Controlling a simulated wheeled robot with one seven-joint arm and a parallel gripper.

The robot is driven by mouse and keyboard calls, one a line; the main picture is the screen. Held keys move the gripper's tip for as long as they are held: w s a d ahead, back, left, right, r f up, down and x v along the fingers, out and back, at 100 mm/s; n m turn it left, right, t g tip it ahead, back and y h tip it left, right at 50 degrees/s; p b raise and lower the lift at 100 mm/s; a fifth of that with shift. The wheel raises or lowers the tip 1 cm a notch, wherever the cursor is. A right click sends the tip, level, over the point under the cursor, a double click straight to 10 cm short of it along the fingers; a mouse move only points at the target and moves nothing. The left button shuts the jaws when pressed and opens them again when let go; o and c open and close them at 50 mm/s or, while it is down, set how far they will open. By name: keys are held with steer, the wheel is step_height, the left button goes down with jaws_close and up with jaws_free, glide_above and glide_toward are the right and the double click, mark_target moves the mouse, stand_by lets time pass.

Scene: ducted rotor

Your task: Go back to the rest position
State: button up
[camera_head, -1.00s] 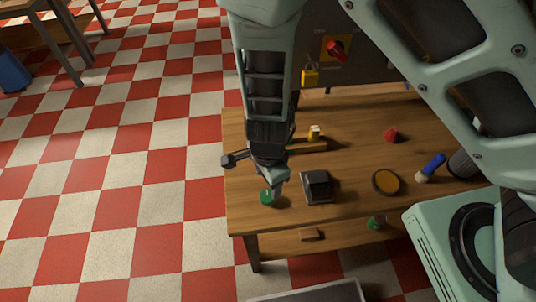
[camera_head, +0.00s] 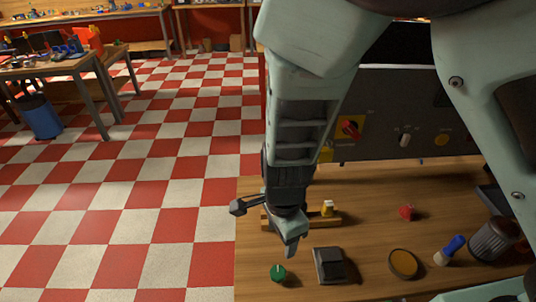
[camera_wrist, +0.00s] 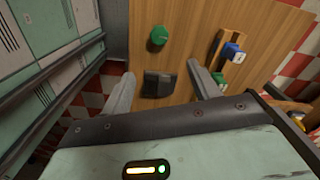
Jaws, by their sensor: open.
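My gripper (camera_head: 265,229) is open, with its fingers apart, above the left part of the wooden table (camera_head: 265,178). It also shows in the wrist view (camera_wrist: 160,88), with nothing held between the fingers. A green round piece (camera_head: 278,272) and a black block (camera_head: 333,266) lie on the table, nearer the camera than the gripper. In the wrist view the black block (camera_wrist: 158,84) appears between the fingers, and the green piece (camera_wrist: 159,35) beyond them. My arm hides part of the table and of the panel behind.
A wooden bar with a yellow-and-white piece (camera_head: 328,208), a red piece (camera_head: 406,212), a round tan-topped disc (camera_head: 403,263), a blue-handled brush (camera_head: 448,250) and a dark cup (camera_head: 492,240) are on the table. A dark panel with a red switch (camera_head: 349,128) stands behind. Checkered floor lies open at left.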

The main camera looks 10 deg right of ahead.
steer(key=s+d+r+n+b, duration=0.3)
steer(key=s+n+b, duration=0.2)
steer(key=n, duration=0.6)
steer(key=s+d+r+n+b, duration=0.4)
steer(key=s+n+b, duration=0.1)
steer(key=n, duration=0.6)
steer(key=shift+s+d+y+b, duration=0.3)
steer(key=shift+s, duration=0.5)
